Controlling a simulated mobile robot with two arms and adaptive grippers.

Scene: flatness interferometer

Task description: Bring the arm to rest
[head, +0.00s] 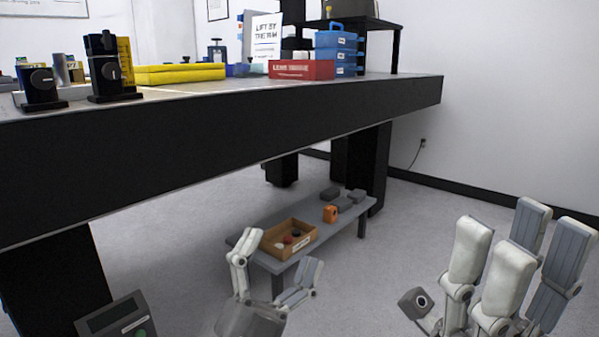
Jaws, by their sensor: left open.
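My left gripper (278,252) is low in the middle of the head view, fingers pointing up, its two sides spread apart. It is open and nothing shows between its fingers. It appears in front of the low grey bench (345,212), and I cannot tell its exact distance from it. My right gripper (525,224) is at the lower right, close to the camera, fingers pointing up. Gaps show between its white and grey fingers, and it holds nothing visible. Most of both arms is out of view.
The big black-edged table (250,130) holds black mounts (108,75), yellow cases (180,73), a red box (301,69) and blue cases (336,52). The bench carries a wooden tray (271,248) and an orange object (330,213). Floor (420,210) right of the bench is clear.

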